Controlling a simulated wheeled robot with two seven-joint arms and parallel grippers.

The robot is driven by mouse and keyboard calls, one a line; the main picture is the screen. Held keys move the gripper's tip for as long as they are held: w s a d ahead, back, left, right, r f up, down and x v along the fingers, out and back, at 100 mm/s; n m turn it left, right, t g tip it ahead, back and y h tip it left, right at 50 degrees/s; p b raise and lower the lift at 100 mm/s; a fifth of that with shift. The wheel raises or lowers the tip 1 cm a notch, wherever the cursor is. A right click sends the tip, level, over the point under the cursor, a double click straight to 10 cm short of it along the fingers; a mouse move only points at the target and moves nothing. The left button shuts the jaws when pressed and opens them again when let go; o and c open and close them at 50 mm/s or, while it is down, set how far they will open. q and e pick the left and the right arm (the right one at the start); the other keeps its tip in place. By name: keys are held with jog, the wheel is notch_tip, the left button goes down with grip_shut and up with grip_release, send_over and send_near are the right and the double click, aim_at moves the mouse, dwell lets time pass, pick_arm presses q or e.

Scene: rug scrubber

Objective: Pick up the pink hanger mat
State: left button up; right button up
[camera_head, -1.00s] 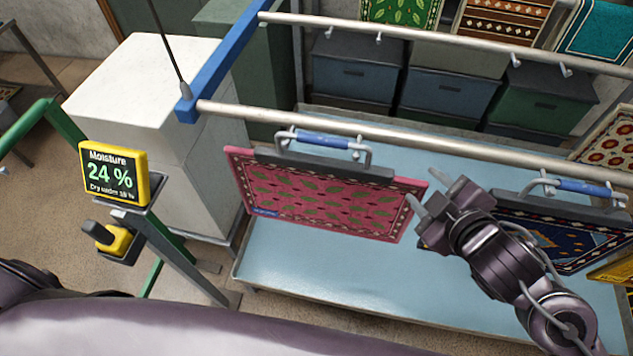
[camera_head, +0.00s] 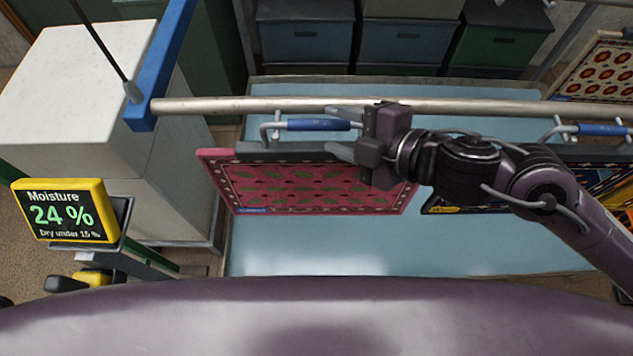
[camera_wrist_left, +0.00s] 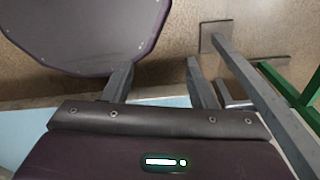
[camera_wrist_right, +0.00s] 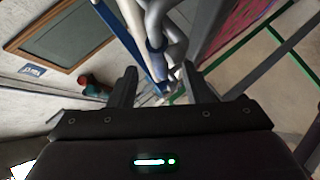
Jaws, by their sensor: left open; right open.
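The pink hanger mat (camera_head: 300,188) hangs from the metal rail in the head view, with green leaf shapes and a dark clamp bar along its top. Its blue-gripped handle (camera_head: 310,125) sits above the bar. My right gripper (camera_head: 336,130) is open at the handle's right end, its fingers apart above and below it. In the right wrist view, the grey metal handle (camera_wrist_right: 170,45) runs between the open fingers, and the pink mat (camera_wrist_right: 236,18) shows at upper right. Contact cannot be told. My left gripper (camera_wrist_left: 160,88) shows only in its wrist view, open and empty.
The rail (camera_head: 230,105) runs just behind the handle. A dark blue patterned mat (camera_head: 600,178) hangs to the right, partly behind my right arm. A moisture display (camera_head: 64,212) reads 24 %. A pale blue surface (camera_head: 400,246) lies below the mats.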

aim_at(324, 126)
jog(key=shift+w+a+f+b, duration=0.15)
jog(key=shift+a+b, duration=0.1)
jog(key=shift+b, duration=0.15)
jog(key=shift+w+a+f+b, duration=0.15)
jog(key=shift+a+b, duration=0.1)
jog(key=shift+b, duration=0.15)
jog(key=p+x, duration=0.1)
jog(key=x, duration=0.2)
jog(key=shift+w+a+p, duration=0.1)
jog(key=shift+w+p, duration=0.1)
jog(key=shift+p, duration=0.1)
jog(key=shift+a, duration=0.15)
pick_arm(q)
jog(key=shift+w+r, duration=0.1)
jog(key=shift+w, duration=0.8)
jog(key=shift+a, duration=0.1)
pick_arm(e)
jog(key=shift+c, duration=0.2)
grip_shut()
pick_arm(q)
jog(key=shift+a, duration=0.35)
